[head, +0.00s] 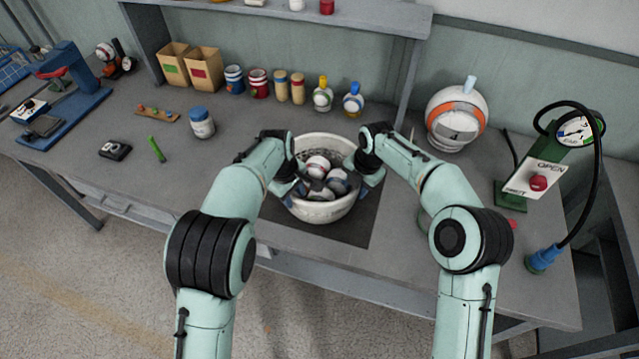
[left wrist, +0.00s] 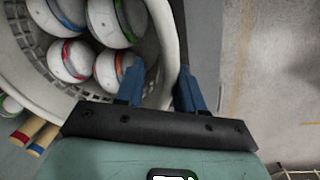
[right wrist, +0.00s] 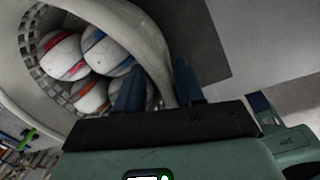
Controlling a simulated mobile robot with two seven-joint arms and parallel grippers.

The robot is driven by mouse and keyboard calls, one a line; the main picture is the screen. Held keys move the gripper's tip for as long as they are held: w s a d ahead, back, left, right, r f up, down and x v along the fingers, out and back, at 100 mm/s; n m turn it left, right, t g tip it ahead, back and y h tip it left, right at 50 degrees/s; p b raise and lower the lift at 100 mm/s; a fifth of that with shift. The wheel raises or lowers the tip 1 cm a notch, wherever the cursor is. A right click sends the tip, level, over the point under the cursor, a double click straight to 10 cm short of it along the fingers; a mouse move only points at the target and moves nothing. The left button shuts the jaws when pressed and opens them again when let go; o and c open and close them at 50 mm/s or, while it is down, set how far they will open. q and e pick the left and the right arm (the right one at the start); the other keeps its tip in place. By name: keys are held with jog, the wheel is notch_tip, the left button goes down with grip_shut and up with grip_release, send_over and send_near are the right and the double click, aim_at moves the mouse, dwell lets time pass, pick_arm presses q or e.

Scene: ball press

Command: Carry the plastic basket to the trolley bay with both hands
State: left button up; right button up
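The plastic basket (head: 321,213) is a white round tub with a latticed inner wall. It stands on a dark mat on the bench and holds several white balls with coloured bands (head: 318,166). My left gripper (head: 290,189) is at the basket's left rim, and my right gripper (head: 365,176) is at its right rim. In the left wrist view, the blue fingers (left wrist: 160,88) stand apart with the rim (left wrist: 166,40) between them. The right wrist view shows the same with the right fingers (right wrist: 158,85). Both look open. Fingertip contact is hard to see. I cannot identify the trolley bay.
A striped round vessel (head: 455,118) stands right of the basket, near a green gauge post (head: 520,190) with a black hose. Jars, bottles and two cardboard boxes (head: 190,68) line the back.

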pick_arm(q)
jog(key=shift+f, duration=0.55)
pick_arm(e)
jog(key=shift+f, duration=0.55)
pick_arm(q)
grip_shut()
pick_arm(e)
grip_shut()
pick_arm(q)
jog(key=shift+w+d+r, duration=0.1)
pick_arm(e)
jog(key=shift+r, duration=0.1)
